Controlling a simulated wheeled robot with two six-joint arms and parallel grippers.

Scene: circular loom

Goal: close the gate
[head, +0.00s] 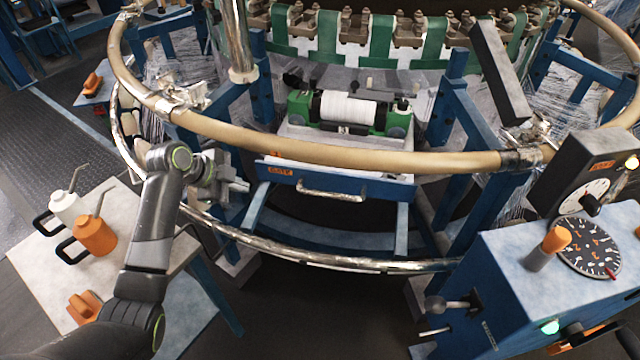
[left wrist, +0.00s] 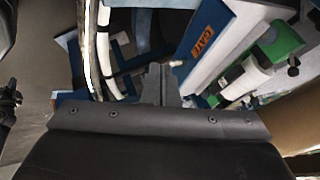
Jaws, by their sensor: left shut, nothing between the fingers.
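The gate (head: 390,188) is a blue panel with an orange label and a silver bar handle (head: 333,191). In the head view it lies just below the front of the tan ring rail, and its label reads upside down. In the left wrist view the gate (left wrist: 212,22) with its orange label is at the upper right. My left gripper (head: 240,187) is shut and empty, left of the gate's left end and apart from the handle. My right gripper is not in view.
The tan ring rail (head: 345,157) and a lower chrome ring (head: 330,262) curve around the loom. A bobbin carriage (head: 348,108) sits behind the gate. A blue control box (head: 500,265) stands at right. A side table (head: 30,250) with oil cans (head: 95,236) stands at left.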

